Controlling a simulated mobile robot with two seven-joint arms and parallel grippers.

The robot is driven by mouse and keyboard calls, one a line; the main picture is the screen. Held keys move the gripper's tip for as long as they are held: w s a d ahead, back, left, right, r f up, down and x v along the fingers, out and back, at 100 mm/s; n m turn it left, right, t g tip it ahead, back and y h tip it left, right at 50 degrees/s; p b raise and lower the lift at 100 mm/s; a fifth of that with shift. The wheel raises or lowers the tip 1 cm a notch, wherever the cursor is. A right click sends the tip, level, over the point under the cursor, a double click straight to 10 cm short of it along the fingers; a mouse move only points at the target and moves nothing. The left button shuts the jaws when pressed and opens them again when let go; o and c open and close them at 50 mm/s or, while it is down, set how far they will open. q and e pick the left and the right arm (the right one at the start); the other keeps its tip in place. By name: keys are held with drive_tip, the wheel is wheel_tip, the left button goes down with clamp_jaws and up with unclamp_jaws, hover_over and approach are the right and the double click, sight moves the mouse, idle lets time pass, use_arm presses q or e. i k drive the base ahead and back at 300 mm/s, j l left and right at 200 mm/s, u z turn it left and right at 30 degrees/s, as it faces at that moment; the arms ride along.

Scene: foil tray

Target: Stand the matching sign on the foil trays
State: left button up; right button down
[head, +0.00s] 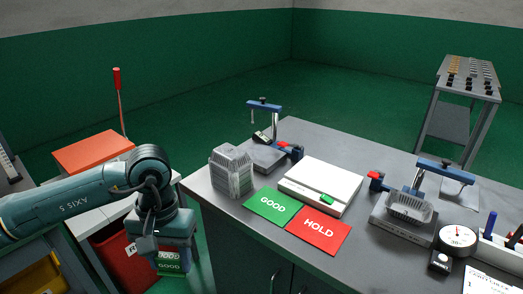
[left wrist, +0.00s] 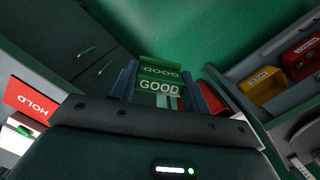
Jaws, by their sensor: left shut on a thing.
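My left gripper (head: 172,247) is shut on a small green sign (head: 170,266) lettered GOOD, held left of the workbench, beyond its edge. In the left wrist view the sign (left wrist: 160,86) sits between the fingers (left wrist: 166,100), with GOOD on two faces, one upside down. A stack of silvery foil trays (head: 232,172) stands at the bench's left end. Another foil tray (head: 408,208) rests on a grey fixture at the right. A green GOOD mat (head: 272,206) and a red HOLD mat (head: 318,232) lie along the front edge. My right gripper is not in view.
A white flat device (head: 322,182) with a green display lies behind the mats. Blue clamp stands (head: 278,140) rise behind the stack and at the right. A dial gauge (head: 457,237) stands front right. A red bin (head: 115,257) is below my left arm.

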sight(230, 150)
drive_tip(key=j+z, duration=0.15)
drive_tip(key=z, duration=0.2)
drive_tip(key=i+j+z, duration=0.1)
drive_tip(key=z, duration=0.3)
drive_tip(key=j+z, duration=0.35)
drive_tip(key=k+j+z, duration=0.1)
drive_tip(key=j+z, duration=0.35)
drive_tip(key=j, duration=0.4)
